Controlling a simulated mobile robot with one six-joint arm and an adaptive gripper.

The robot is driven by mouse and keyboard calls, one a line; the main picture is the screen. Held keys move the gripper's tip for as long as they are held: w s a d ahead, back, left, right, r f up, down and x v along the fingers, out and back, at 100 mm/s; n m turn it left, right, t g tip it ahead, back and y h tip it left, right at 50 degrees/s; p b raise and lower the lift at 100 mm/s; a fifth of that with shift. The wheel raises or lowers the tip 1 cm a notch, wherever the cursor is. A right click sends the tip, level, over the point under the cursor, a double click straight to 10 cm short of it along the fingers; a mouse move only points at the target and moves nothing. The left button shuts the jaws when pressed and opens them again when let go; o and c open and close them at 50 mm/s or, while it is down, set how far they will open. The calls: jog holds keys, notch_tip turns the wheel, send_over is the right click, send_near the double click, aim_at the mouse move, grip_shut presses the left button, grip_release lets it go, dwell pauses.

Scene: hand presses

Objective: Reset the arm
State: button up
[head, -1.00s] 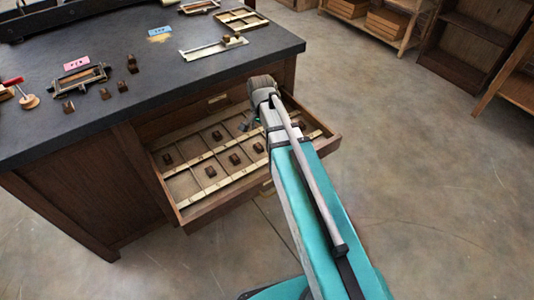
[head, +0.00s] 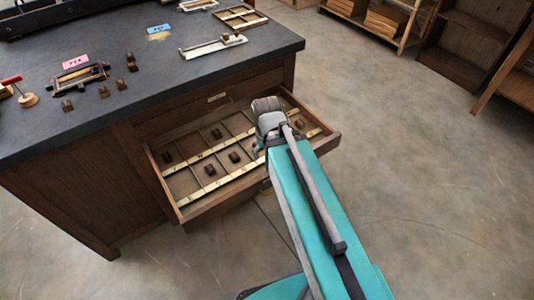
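My teal and grey arm (head: 310,215) reaches up from the bottom of the head view, with its grey wrist (head: 270,118) over the right part of the open drawer. Only a small part of my gripper (head: 257,152) shows at the left edge of the arm. Its fingers are mostly hidden by the arm, so I cannot see whether they are open or hold anything.
The open drawer (head: 190,214) has compartments with several small dark blocks (head: 210,170). The dark bench top (head: 150,115) carries small frames, blocks, a pink card (head: 75,61) and a red-handled tool (head: 12,80). Shelves stand at top right. The floor (head: 420,190) on the right is clear.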

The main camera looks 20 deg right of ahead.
notch_tip(320, 180, up, 14)
jog(key=p, duration=1.3)
jog(key=shift+f+p, duration=0.15)
jog(key=shift+p, duration=0.2)
dwell(0.5)
